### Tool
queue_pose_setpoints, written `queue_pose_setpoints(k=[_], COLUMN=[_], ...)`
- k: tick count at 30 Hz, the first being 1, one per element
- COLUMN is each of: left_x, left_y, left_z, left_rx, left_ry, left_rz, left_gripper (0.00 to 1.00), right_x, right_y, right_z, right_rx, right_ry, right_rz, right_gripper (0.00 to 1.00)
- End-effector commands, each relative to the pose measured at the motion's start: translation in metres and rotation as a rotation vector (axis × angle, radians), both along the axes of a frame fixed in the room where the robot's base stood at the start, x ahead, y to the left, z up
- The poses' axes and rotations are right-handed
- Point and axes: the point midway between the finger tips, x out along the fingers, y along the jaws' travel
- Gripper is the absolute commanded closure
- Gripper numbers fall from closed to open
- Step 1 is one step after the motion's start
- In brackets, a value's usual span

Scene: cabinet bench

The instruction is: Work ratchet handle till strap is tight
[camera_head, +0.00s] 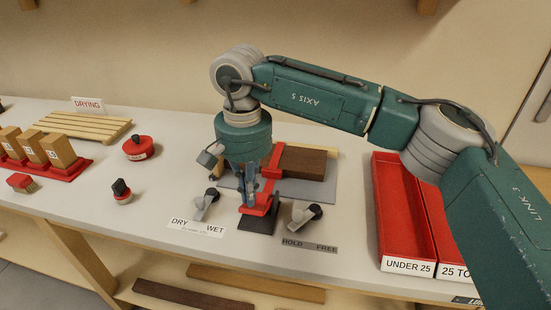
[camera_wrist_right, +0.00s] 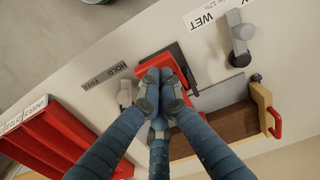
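The red ratchet (camera_head: 259,208) stands at the front of the grey clamp plate (camera_head: 321,192), with a black part (camera_head: 257,224) at its base. A red strap (camera_head: 274,160) runs back from it across a dark brown block (camera_head: 304,162). My right gripper (camera_head: 250,197) points down at the ratchet; its blue fingers are drawn together. In the right wrist view the fingertips (camera_wrist_right: 163,92) meet over the red ratchet handle (camera_wrist_right: 208,68) and cover part of it. Whether they pinch it is hidden. The strap's tightness cannot be told. My left gripper is not in view.
Grey levers stand at the DRY/WET label (camera_head: 196,227) and the HOLD/FREE label (camera_head: 309,246), close on both sides of the ratchet. Red trays (camera_head: 397,225) fill the right side. A slatted rack (camera_head: 86,124), red stamps (camera_head: 138,148) and wooden blocks (camera_head: 33,148) stand left.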

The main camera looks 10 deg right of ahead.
Motion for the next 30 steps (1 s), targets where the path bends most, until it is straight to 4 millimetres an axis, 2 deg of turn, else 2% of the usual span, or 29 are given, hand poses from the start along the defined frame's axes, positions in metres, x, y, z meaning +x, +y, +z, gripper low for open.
queue_pose_setpoints(k=[16, 30], left_x=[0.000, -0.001], left_y=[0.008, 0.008], left_z=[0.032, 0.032], left_rx=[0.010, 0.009], left_ry=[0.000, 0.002], left_rz=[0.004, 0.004], left_gripper=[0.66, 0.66], right_x=[0.000, 0.000], right_y=[0.000, 0.000], right_z=[0.049, 0.050], right_rx=[0.001, 0.000], right_ry=[0.000, 0.000], right_rz=[0.000, 0.000], right_gripper=[1.00, 1.00])
